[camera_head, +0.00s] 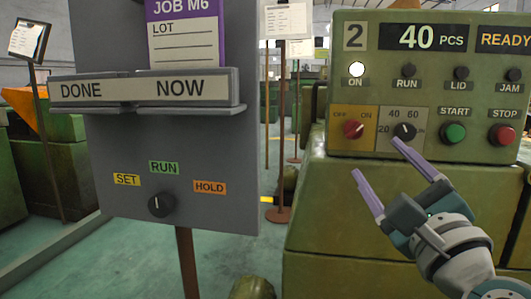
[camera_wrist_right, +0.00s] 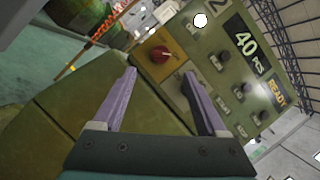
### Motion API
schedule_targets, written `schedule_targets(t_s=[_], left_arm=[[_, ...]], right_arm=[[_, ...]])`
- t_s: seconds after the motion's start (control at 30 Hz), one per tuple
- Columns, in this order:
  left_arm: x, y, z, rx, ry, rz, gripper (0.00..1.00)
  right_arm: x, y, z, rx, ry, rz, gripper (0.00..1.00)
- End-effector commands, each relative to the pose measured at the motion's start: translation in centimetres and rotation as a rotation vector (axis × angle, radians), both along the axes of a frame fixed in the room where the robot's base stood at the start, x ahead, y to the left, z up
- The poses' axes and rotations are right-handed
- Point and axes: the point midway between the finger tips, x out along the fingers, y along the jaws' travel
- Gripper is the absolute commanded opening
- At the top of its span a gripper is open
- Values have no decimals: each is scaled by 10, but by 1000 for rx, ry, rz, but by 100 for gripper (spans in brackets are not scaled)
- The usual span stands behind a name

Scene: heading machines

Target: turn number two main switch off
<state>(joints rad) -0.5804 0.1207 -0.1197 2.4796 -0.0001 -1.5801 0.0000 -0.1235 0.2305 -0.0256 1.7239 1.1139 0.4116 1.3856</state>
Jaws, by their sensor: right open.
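The number two machine's green control panel (camera_head: 345,85) is at the right in the head view. Its red main switch knob (camera_head: 353,129) sits under the OFF and ON labels and seems to point up and right, toward ON. The ON lamp (camera_head: 356,69) is lit white. My right gripper (camera_head: 376,160) is open and empty, in front of the panel below the red knob and the black dial. In the right wrist view the red knob (camera_wrist_right: 159,54) lies just beyond the open fingertips (camera_wrist_right: 158,78), apart from them. My left gripper is not in view.
Beside the red knob is a black speed dial (camera_head: 404,132). The green START button (camera_head: 454,133) and red STOP button (camera_head: 502,134) are further right. A grey job board (camera_head: 210,135) with a SET/RUN/HOLD knob (camera_head: 161,204) stands left, with floor between it and the machine.

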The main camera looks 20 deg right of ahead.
Motion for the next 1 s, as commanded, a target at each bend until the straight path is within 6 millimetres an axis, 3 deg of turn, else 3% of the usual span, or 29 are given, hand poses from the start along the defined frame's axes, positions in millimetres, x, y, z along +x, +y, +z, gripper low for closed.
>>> schedule_targets(t_s=[0.5, 0.93, 1.0], left_arm=[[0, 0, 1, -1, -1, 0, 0], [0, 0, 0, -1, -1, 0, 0], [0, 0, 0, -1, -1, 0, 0]], right_arm=[[77, -20, 24, -5, 0, 2, 75], [86, -23, 27, -6, 2, 3, 75], [86, -23, 27, -6, 2, 3, 67]])
